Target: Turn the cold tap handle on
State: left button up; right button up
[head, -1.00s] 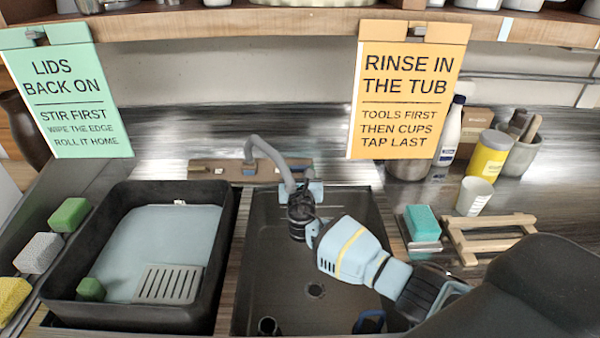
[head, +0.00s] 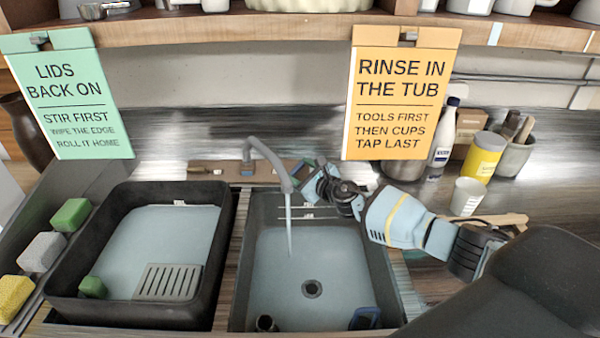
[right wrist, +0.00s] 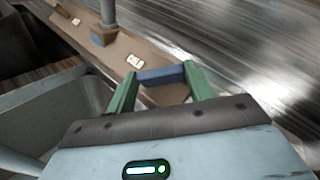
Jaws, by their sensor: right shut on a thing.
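The cold tap handle is a blue bar (right wrist: 161,75) next to a COLD label (right wrist: 135,61) on the tap's brown base (right wrist: 75,25) in the right wrist view. My right gripper (right wrist: 161,86) has its green fingers on either side of the bar and is shut on it. In the head view my right gripper (head: 307,180) is right of the grey tap spout (head: 265,150) and hides the handle. A stream of water (head: 289,225) falls from the spout into the grey sink (head: 380,255), whose floor looks blue and wet. My left gripper is not in view.
A black tub (head: 60,290) of pale water stands left of the sink. An orange sign (head: 400,95) hangs from the shelf (head: 250,25) above. A white cup (head: 467,196) and a yellow canister (head: 484,156) stand to the right.

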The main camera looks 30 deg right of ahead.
jog(key=n+g+y, duration=0.2)
jog(key=n, duration=0.1)
jog(key=n+y+b, duration=0.1)
jog(key=shift+w+d+n+g, duration=0.15)
jog(key=shift+d+n+g, duration=0.15)
jog(key=shift+g, duration=0.1)
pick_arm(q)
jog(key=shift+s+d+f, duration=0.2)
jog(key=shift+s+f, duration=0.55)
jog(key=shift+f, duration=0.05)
pick_arm(e)
jog(key=shift+r+n+y, duration=0.1)
jog(key=shift+n+y, duration=0.2)
jog(key=shift+g, duration=0.3)
jog(key=o, duration=1)
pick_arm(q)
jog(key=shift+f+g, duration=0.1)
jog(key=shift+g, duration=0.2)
pick_arm(e)
jog(key=shift+r, duration=0.1)
